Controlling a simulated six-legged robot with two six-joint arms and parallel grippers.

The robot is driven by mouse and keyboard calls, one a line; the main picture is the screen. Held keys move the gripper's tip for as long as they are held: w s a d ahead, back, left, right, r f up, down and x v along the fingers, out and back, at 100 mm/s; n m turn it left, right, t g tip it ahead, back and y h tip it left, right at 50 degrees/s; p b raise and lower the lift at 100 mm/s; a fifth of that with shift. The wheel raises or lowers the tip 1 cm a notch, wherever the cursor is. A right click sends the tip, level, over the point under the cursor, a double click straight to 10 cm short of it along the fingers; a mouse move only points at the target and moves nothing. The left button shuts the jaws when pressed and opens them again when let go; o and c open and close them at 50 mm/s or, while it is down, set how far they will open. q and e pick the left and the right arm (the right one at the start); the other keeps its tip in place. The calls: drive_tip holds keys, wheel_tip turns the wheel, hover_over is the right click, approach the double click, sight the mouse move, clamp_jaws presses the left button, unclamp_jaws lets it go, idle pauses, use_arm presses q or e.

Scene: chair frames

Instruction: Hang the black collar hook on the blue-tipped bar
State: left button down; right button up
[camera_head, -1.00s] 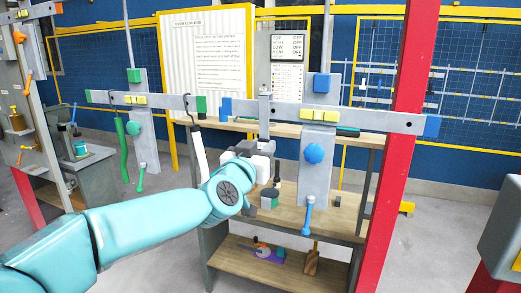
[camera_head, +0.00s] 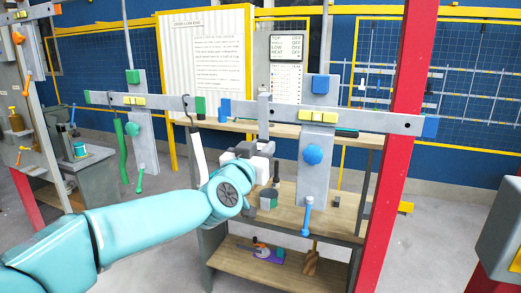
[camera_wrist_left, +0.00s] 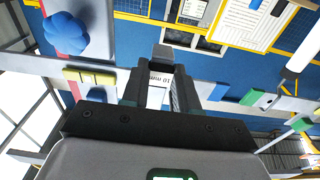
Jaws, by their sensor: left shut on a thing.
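The blue-tipped bar (camera_head: 385,121) is a grey horizontal bar on an upright plate, with a blue tip (camera_head: 225,107) at its left end. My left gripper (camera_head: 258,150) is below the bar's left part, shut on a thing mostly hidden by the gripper. A grey upright piece (camera_head: 264,106) rises above the gripper and overlaps the bar. In the left wrist view, a grey piece (camera_wrist_left: 163,56) stands at the fingers, by a "10 mm" label. I cannot tell whether it is the black collar hook, or whether it touches the bar. My right gripper is not in view.
A green-tipped bar (camera_head: 160,101) stands at the left. A white-handled tool with a black hook (camera_head: 197,154) hangs near its right end, and a green tool (camera_head: 121,150) near its left. A red post (camera_head: 397,120) stands at right. A wooden bench (camera_head: 325,218) is below.

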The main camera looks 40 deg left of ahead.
use_arm(q)
drive_tip(key=shift+w, duration=0.2)
drive_tip(key=shift+x, duration=1.05)
drive_tip(key=shift+w+f, duration=0.1)
drive_tip(key=shift+w+a+p, duration=0.2)
drive_tip(key=shift+w+p, duration=0.1)
drive_tip(key=shift+w, duration=0.3)
drive_tip(key=shift+w, duration=0.1)
idle(0.4)
drive_tip(key=shift+w+a, duration=0.2)
drive_tip(key=shift+w, duration=0.4)
drive_tip(key=shift+f+b, duration=0.95)
drive_tip(key=shift+f, duration=0.3)
drive_tip(key=c, duration=0.8)
unclamp_jaws()
